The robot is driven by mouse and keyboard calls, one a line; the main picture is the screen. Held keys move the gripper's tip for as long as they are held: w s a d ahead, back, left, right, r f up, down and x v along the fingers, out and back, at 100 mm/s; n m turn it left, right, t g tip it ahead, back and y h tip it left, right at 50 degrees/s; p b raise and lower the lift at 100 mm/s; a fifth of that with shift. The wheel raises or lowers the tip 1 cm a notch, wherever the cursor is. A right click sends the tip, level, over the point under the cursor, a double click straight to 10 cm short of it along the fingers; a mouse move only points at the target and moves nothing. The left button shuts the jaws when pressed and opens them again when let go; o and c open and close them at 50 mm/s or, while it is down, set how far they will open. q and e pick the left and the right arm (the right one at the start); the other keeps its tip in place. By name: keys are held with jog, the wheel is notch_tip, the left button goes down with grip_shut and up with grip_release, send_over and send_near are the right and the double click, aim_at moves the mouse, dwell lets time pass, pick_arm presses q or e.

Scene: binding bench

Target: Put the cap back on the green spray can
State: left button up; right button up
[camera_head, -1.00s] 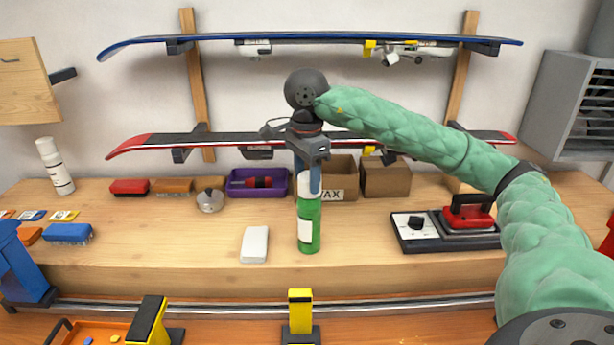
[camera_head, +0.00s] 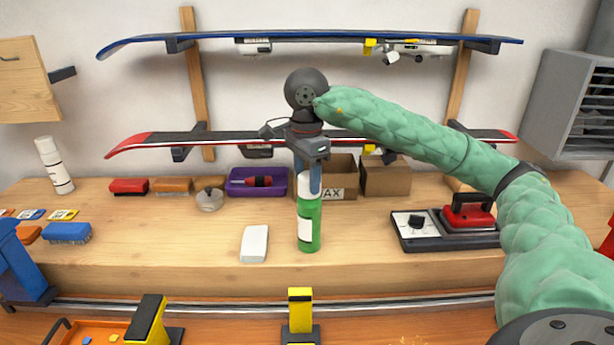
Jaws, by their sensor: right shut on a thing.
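The green spray can (camera_head: 309,228) stands upright near the front of the wooden bench, with a white label on its side. The white cap (camera_head: 306,185) is at the can's top, between the fingers of my right gripper (camera_head: 309,183). The gripper points straight down over the can and is shut on the cap. The cap looks in line with the can and meets its top; I cannot tell whether it is fully seated. The gripper's blue fingers hide part of the cap. My left gripper is not in view.
A white block (camera_head: 254,244) lies just left of the can. A purple tray (camera_head: 257,182) and cardboard boxes (camera_head: 385,177) stand behind. A red iron on its base (camera_head: 447,243) is to the right. A yellow vise post (camera_head: 300,311) stands in front. Skis (camera_head: 420,137) hang above.

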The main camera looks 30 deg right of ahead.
jog(key=shift+f+b, duration=0.3)
dwell(0.5)
jog(key=o, duration=1.2)
jog(key=shift+r, duration=0.1)
jog(key=shift+r+p, duration=0.7)
jog(key=shift+r, duration=1.3)
jog(key=shift+r+p, duration=0.6)
jog(key=shift+r, duration=0.35)
grip_shut()
